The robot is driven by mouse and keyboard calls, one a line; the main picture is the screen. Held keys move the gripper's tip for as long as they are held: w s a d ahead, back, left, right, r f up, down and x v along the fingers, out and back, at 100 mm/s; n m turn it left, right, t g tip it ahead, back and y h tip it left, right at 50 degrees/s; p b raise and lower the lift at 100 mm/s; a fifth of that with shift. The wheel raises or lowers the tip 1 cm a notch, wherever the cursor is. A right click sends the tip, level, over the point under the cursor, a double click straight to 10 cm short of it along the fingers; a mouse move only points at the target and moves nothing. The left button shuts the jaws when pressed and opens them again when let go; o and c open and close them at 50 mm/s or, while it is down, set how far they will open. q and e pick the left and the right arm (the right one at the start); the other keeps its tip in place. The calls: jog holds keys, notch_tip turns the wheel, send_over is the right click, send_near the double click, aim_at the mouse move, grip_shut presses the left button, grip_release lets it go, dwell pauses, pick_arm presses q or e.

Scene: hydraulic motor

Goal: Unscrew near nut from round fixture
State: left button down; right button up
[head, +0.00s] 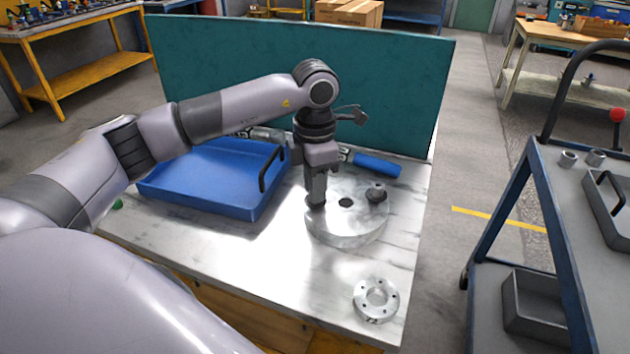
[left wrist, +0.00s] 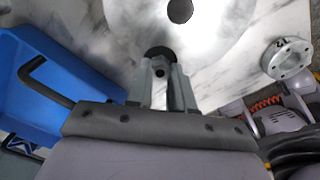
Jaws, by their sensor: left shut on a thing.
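The round fixture (head: 345,232) is a thick, pale metal disc lying on the marbled bench top. It has a dark hole in its middle and also shows at the top of the left wrist view (left wrist: 215,30). My left gripper (head: 316,197) points down at the fixture's left side and is shut on the near nut. The near nut (left wrist: 160,51) shows as a dark round shape between the fingertips in the left wrist view; the fingers mostly hide it in the head view. Another dark nut (head: 377,192) sits on the fixture's right side. My right gripper is not in view.
A blue tray (head: 215,205) with a black handle lies left of the fixture. A flanged metal ring (head: 376,300) lies at the bench's front right. A blue-handled tool (head: 376,165) lies behind the fixture, before a teal panel (head: 400,85). A cart (head: 575,200) stands at right.

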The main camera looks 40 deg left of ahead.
pick_arm(q)
jog(key=n, duration=0.3)
jog(key=c, duration=1.2)
grip_release()
jog(key=shift+r+p, duration=0.1)
jog(key=shift+p, duration=0.2)
jog(key=m+b, duration=0.1)
jog(key=m, duration=0.9)
jog(key=shift+b, duration=0.35)
